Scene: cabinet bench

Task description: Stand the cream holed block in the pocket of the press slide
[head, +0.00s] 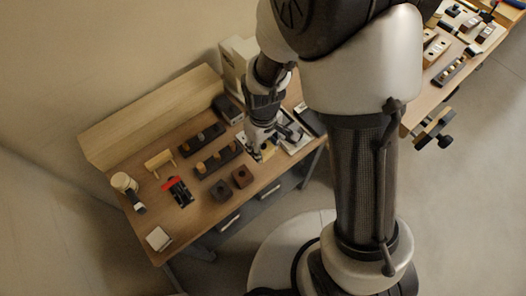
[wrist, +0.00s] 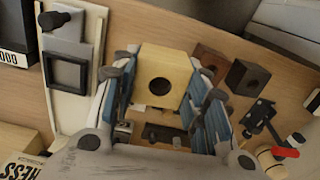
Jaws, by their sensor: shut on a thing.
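The cream holed block (wrist: 178,68) sits between the blue-padded fingers of my gripper (wrist: 168,84) in the wrist view, its round dark hole facing the camera. My gripper is shut on it. In the head view, my gripper (head: 262,148) is over the right part of the bench, and the block (head: 266,153) shows small at its tip. The press slide (wrist: 83,104) is a pale strip with a dark, square-framed pocket (wrist: 67,73), left of the gripper in the wrist view. The pocket looks empty. The block is apart from it. My arm partly hides the slide in the head view.
A brown holed block (wrist: 209,61) and a dark holed block (wrist: 246,77) stand right of the gripper. Dark racks (head: 218,158), a red-topped fixture (head: 178,190) and a white square item (head: 158,238) are on the bench (head: 205,218). A pale press body (head: 236,58) stands behind.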

